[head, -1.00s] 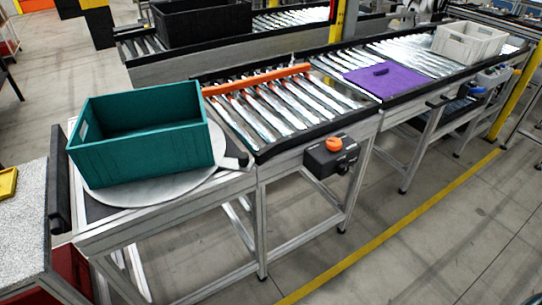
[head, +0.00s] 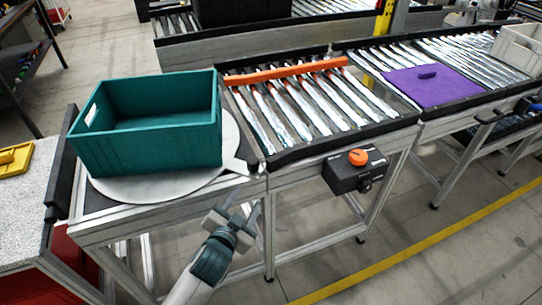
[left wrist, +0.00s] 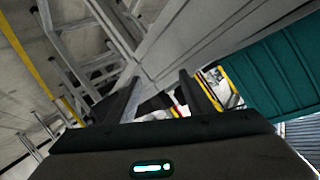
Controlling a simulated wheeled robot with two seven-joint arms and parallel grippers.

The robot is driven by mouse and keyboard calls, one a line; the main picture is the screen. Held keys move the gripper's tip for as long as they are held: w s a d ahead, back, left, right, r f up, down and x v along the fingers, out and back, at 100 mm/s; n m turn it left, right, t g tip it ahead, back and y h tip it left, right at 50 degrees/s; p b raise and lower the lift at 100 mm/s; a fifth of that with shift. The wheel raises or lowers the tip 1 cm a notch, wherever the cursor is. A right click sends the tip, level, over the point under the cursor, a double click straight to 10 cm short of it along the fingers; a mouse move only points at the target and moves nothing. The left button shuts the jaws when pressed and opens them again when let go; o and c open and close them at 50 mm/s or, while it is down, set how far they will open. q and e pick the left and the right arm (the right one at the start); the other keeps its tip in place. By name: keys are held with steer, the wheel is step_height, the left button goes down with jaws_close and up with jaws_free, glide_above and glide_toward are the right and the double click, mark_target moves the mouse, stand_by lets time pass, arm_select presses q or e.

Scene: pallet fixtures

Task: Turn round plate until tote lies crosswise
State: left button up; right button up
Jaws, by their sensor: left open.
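The teal tote (head: 150,140) sits on the grey round plate (head: 222,158) at the left end of the conveyor, its long side facing me. In the left wrist view the tote (left wrist: 288,75) shows at the right edge. My left gripper (head: 234,216) is below and in front of the plate's table edge, to the right of the tote, apart from both. In the left wrist view its two fingers (left wrist: 165,97) stand apart with nothing between them. My right gripper is not in view.
A roller conveyor with an orange bar (head: 285,72) runs right from the plate. A control box with an orange knob (head: 356,170) hangs on its front. A purple panel (head: 435,87) and a pale tote (head: 520,47) lie farther right. A black stop (head: 62,165) stands at left.

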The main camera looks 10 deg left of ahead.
arm_select(q)
steer(key=w+d+r+m+t+h, duration=0.2)
steer(key=w+d+r+m+h, duration=0.35)
steer(key=r, duration=0.65)
steer(key=w+d+r+m+t+h, duration=0.25)
steer(key=d+r+m+h, duration=0.45)
steer(key=r, duration=0.4)
steer(key=s+d+r+m+g+h, duration=0.35)
steer(key=d+m+g, duration=0.35)
steer(key=m+g, duration=0.3)
steer(key=s+d+r+m+g+h, duration=0.2)
steer(key=s+d+m+g+h, duration=0.2)
steer(key=d+m+g, duration=0.55)
steer(key=w+a+f+m+g+y, duration=0.1)
steer(key=w+a+f+m+y, duration=0.2)
steer(key=a+f+m+y, duration=0.65)
steer(key=w+a+r+y, duration=0.2)
steer(key=a+y, duration=0.3)
steer(key=a, duration=0.4)
steer(key=w+a+r+t+y, duration=0.1)
steer(key=w+a+r+y, duration=0.2)
steer(key=a, duration=0.7)
steer(key=w+y, duration=0.2)
steer(key=y, duration=0.1)
steer(key=shift+a+n+t, duration=0.2)
steer(key=shift+n+t, duration=0.1)
steer(key=shift+n, duration=0.05)
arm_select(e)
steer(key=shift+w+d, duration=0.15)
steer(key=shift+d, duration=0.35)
